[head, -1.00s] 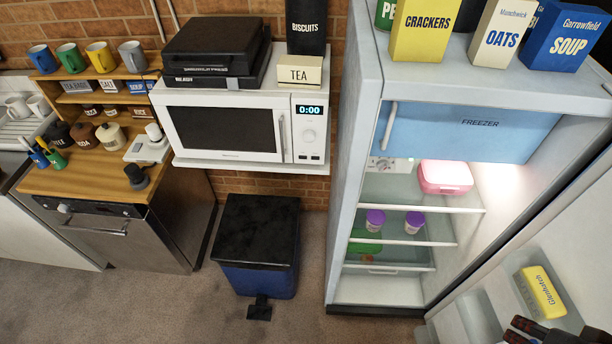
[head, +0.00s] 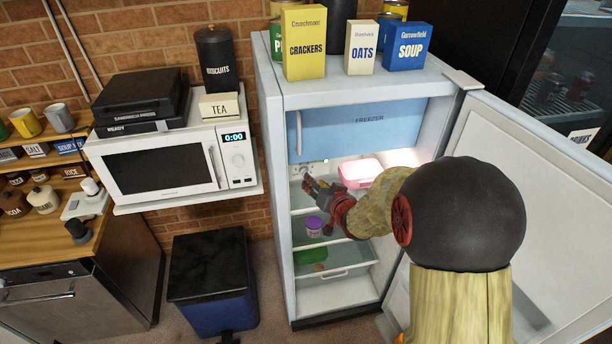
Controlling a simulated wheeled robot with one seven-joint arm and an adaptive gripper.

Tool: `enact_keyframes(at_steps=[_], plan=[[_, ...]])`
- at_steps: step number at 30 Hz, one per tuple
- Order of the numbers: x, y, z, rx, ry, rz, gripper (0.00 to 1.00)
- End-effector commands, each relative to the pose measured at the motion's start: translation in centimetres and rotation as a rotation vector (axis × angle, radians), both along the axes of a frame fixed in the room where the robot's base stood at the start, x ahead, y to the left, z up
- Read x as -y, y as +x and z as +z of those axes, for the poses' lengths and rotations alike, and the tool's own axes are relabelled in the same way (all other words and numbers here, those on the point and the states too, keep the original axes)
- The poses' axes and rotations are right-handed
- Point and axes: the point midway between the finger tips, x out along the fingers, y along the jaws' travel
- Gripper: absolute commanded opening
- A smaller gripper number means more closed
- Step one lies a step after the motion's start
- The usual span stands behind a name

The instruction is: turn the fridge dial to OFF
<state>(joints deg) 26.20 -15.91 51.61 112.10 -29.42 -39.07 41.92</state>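The fridge (head: 268,135) stands open, its door (head: 545,180) swung out to the right. The small white dial panel (head: 309,169) is on the inner left wall, just under the blue freezer flap (head: 360,128). Its dial is small, and I cannot read its setting. My gripper (head: 307,184) is inside the fridge opening, in front of and just below the panel. Whether it touches the dial cannot be told. Its dark fingers are too small to show if they are open or shut. My arm hides part of the shelves.
A pink box (head: 358,174) sits on the top shelf, right of my gripper. A purple-lidded pot (head: 313,227) stands on the shelf below, near my wrist. A green item (head: 311,256) lies lower down. The microwave (head: 160,165) is left of the fridge, with a blue bin (head: 213,290) below.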

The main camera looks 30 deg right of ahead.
Motion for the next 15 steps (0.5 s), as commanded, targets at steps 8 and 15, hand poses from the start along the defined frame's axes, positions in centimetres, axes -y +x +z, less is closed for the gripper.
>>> enact_keyframes(at_steps=[8,15], plan=[[0.3,2.2,-1.4,0.021,0.018,0.006,0.33],[0.6,5.6,-2.6,0.02,0.018,0.005,0.33]])
